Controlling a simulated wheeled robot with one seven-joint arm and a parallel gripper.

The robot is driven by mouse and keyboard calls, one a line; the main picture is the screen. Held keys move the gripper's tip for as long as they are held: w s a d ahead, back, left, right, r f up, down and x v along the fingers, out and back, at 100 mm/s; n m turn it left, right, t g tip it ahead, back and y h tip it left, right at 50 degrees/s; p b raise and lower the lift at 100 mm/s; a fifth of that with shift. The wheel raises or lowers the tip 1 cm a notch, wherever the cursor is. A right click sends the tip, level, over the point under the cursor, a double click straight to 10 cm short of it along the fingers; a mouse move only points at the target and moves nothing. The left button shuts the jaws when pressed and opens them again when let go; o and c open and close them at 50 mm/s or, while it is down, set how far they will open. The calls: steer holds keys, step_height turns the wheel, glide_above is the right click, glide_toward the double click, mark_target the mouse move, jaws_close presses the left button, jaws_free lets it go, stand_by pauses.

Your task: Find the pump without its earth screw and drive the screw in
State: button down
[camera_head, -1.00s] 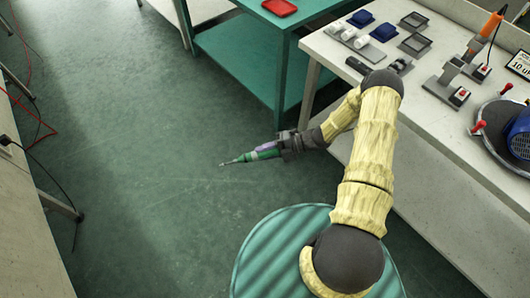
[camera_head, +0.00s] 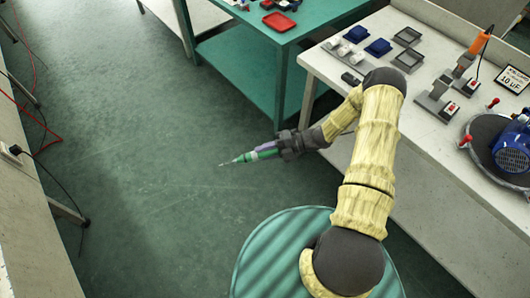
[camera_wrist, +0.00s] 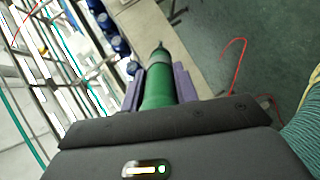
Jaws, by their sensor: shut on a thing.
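My gripper (camera_head: 283,147) is shut on a green screwdriver (camera_head: 258,154) with a thin pointed tip, held out over the bare floor. In the wrist view the green screwdriver (camera_wrist: 158,85) sits between the purple fingers of my gripper (camera_wrist: 158,82). A blue pump (camera_head: 515,150) stands on a dark round plate at the right edge of the head view, partly cut off. In the wrist view several blue, rounded things (camera_wrist: 120,47), perhaps pumps, stand in a row along a bench. Whether any pump has its earth screw cannot be told. No loose screw can be made out.
A pale workbench (camera_head: 425,140) at right carries blue and grey trays (camera_head: 378,47), switch fixtures (camera_head: 440,100), an orange-handled tool (camera_head: 480,42) and a 10 µF sign (camera_head: 512,79). A green table (camera_head: 250,35) with a red tray (camera_head: 279,21) stands behind. Red and black cables hang at left. The middle floor is clear.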

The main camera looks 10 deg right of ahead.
step_height(320, 180, up, 37)
steer(key=p, duration=2.9)
steer(key=shift+f, duration=0.15)
stand_by(0.3)
steer(key=d+f+m+t+h+b, duration=0.2)
steer(key=d+f+m+t+b, duration=0.5)
steer(key=d+f+t+b, duration=0.1)
step_height(320, 180, down, 3)
steer(key=shift+d+f+t+h+b, duration=0.15)
steer(key=shift+d+t+h+b, duration=0.25)
steer(key=shift+d+b, duration=0.5)
steer(key=shift+w+a, duration=0.15)
steer(key=shift+a, duration=0.2)
